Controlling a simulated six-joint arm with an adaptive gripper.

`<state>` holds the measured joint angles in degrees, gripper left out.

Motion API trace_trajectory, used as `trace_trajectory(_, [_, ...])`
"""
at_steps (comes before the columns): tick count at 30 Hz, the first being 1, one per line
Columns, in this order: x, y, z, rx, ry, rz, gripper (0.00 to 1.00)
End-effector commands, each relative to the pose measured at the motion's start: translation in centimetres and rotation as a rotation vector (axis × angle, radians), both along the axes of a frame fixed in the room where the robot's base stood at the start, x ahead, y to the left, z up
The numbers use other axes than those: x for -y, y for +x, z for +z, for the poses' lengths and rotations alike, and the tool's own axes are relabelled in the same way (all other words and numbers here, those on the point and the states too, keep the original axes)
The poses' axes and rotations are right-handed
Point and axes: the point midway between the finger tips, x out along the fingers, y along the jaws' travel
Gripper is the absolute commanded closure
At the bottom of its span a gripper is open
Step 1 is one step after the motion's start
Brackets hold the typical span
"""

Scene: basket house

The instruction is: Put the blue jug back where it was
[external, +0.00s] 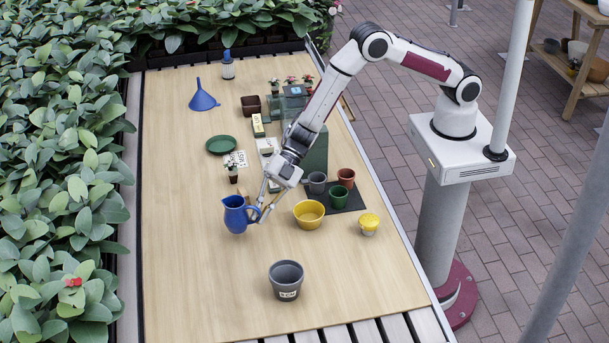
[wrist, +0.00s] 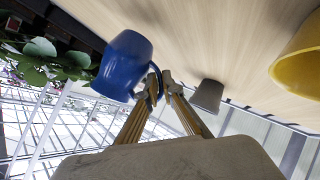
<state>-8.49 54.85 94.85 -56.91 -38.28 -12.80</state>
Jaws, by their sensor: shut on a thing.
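The blue jug (external: 236,215) is upright, or nearly so, over the left middle of the wooden table in the external view. I cannot tell whether its base touches the table. My gripper (external: 259,214) is at the jug's right side, shut on its handle. In the wrist view the jug (wrist: 123,65) fills the upper left, and my gripper's fingertips (wrist: 160,92) meet at its handle. The handle is partly hidden by the fingers.
A grey pot (external: 286,280) stands in front, and a yellow bowl (external: 309,214) is right of the jug. A yellow-topped item (external: 369,223) and small pots on a dark mat (external: 350,203) are further right. The table's front left is clear.

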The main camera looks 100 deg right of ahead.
Motion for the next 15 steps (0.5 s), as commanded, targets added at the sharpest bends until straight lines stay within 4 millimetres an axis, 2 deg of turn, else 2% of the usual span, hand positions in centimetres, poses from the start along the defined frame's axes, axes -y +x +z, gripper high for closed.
trace_trajectory(15, [0.0, 0.0, -3.5, 0.002, 0.0, 0.0, 1.0])
